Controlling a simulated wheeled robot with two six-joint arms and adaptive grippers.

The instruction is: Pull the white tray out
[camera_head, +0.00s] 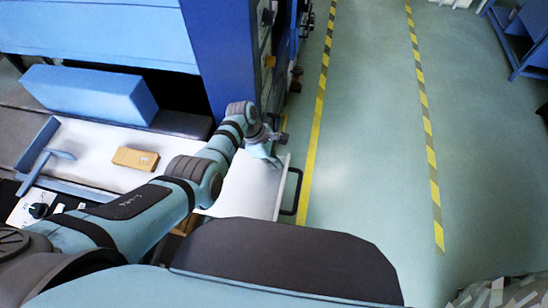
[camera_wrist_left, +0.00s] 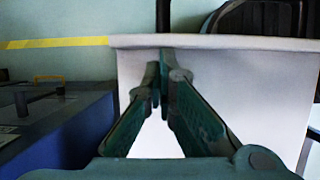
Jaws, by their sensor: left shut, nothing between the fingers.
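The white tray (camera_head: 243,188) juts from the side of the blue machine, with a black handle (camera_head: 293,192) on its right edge. My left gripper (camera_head: 272,157) is at the tray's far right corner, left of the handle. In the left wrist view, the fingers (camera_wrist_left: 162,72) are shut with nothing between them, in front of the white tray (camera_wrist_left: 255,85) and short of its rim. Part of the black handle (camera_wrist_left: 163,17) shows beyond that rim. I cannot tell whether the fingers touch the tray. My right gripper is not in view.
A tan block (camera_head: 135,158) lies on the white surface left of my arm. A blue block (camera_head: 90,93) sits behind it. The blue machine column (camera_head: 228,50) rises behind my gripper. Green floor (camera_head: 365,170) with yellow-striped lines lies open to the right.

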